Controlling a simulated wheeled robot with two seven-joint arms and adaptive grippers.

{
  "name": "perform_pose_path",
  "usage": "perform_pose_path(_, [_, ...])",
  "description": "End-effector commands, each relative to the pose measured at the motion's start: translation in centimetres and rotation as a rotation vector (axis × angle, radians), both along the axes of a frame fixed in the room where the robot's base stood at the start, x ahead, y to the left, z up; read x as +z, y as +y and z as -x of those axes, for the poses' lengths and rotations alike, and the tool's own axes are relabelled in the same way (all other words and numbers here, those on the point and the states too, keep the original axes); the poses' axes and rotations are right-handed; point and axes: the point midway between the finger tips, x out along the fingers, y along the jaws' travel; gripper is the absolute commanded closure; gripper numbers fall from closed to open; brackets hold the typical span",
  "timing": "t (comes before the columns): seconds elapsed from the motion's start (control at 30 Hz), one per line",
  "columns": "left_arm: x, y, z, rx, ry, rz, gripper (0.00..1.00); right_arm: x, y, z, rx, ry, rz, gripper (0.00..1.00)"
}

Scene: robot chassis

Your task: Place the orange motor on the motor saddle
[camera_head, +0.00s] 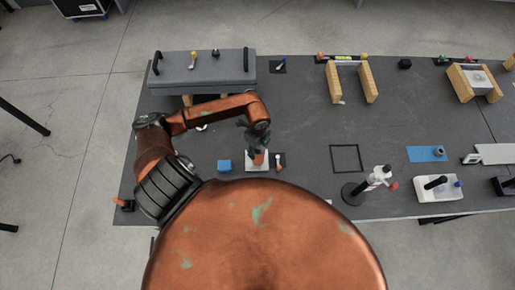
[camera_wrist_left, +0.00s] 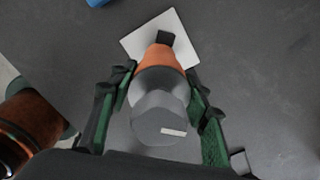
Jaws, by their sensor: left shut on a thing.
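The orange motor (camera_head: 259,158) has a grey cylindrical end, which shows large in the left wrist view (camera_wrist_left: 160,58). My left gripper (camera_head: 257,142) is shut on it, with one green-padded finger on each side in the wrist view (camera_wrist_left: 162,92). The motor is over a white plate (camera_head: 249,166) with a dark block on it, also in the wrist view (camera_wrist_left: 184,46). I cannot tell whether the motor touches the plate. I cannot tell for sure which fixture is the motor saddle. My right gripper is not in view.
A blue block (camera_head: 224,166) is left of the plate and a small dark stand (camera_head: 280,162) right of it. A grey case (camera_head: 203,70) stands behind. Wooden supports (camera_head: 348,82) and a black square outline (camera_head: 346,159) are to the right.

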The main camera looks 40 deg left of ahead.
Motion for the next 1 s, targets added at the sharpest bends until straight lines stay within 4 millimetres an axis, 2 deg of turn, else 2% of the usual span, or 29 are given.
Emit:
perform_pose_path(0.23, [-0.2, 0.0, 0.0, 0.000, -0.001, 0.000, 1.00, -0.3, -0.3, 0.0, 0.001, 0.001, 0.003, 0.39])
perform_pose_path(0.27, [-0.3, 0.0, 0.0, 0.000, 0.001, 0.000, 0.55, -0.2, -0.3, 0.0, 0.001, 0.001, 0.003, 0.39])
perform_pose_path(0.5, [-0.2, 0.0, 0.0, 0.001, 0.001, 0.000, 0.39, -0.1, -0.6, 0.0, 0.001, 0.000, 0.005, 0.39])
perform_pose_path(0.8, [0.0, 0.0, 0.0, 0.001, 0.000, 0.000, 0.39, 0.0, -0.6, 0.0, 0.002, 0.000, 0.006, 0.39])
perform_pose_path(0.93, [1.1, 0.1, -0.1, 0.001, 0.000, -0.001, 0.39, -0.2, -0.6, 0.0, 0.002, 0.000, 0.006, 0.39])
perform_pose_path(1.0, [2.2, 0.0, -0.1, -0.001, -0.003, -0.001, 0.39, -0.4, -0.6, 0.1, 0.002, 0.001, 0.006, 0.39])
